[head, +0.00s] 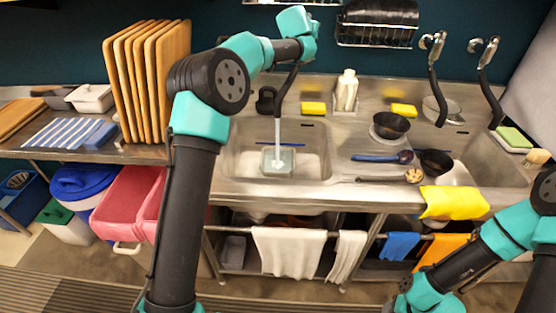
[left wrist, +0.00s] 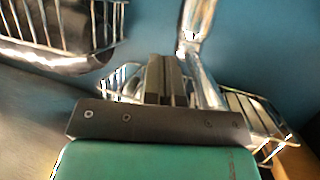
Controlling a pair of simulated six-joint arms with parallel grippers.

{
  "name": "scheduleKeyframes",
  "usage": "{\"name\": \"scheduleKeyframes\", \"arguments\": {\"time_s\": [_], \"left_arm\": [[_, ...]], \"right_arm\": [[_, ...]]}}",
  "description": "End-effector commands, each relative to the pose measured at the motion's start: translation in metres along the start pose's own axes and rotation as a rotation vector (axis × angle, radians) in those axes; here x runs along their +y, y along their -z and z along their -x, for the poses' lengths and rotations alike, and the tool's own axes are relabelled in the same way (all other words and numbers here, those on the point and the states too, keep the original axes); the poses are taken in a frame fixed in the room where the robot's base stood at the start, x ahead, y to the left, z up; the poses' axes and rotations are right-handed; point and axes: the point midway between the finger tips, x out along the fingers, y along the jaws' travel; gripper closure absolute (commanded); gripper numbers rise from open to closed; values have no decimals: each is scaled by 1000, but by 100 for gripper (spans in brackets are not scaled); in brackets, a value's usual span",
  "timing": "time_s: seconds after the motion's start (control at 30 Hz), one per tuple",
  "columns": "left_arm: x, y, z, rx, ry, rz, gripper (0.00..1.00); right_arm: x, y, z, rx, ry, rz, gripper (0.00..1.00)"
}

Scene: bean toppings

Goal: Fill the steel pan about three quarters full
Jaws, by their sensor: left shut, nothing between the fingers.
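The steel pan (head: 266,168) sits in the left sink basin, under the black tap spout (head: 287,88). A stream of water (head: 277,132) falls from the spout into it. Water with a white splash shows inside; its exact level is hard to tell. My left arm reaches up to the wall above the tap, and its fingers are not clear in the head view. In the left wrist view my left gripper (left wrist: 166,80) is shut and empty, close to a shiny metal pipe (left wrist: 193,40). My right arm is at the lower right, its fingers out of view.
Wooden boards (head: 148,75) stand left of the sink. A bottle (head: 346,90), yellow sponges (head: 313,108), a dark bowl (head: 390,125) and ladles (head: 383,157) lie around the counter. A wall rack (head: 375,35) hangs above. A yellow cloth (head: 452,203) drapes over the front edge.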

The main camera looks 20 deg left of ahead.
Motion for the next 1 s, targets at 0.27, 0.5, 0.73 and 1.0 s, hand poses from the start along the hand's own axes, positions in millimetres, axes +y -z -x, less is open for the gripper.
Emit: {"name": "scheduleKeyframes", "arguments": {"time_s": [0.27, 0.5, 0.73, 1.0], "left_arm": [[2, -8, -5, -11, -3, 0, 100], [2, -8, -5, -11, -3, 0, 100], [-9, -7, -6, -11, -1, 2, 100], [-30, -5, -10, -9, -2, 2, 100]], "right_arm": [[0, 0, 0, 0, 0, 0, 57], [0, 0, 0, 0, 0, 0, 57], [0, 0, 0, 0, 0, 0, 57], [0, 0, 0, 0, 0, 0, 57]]}}
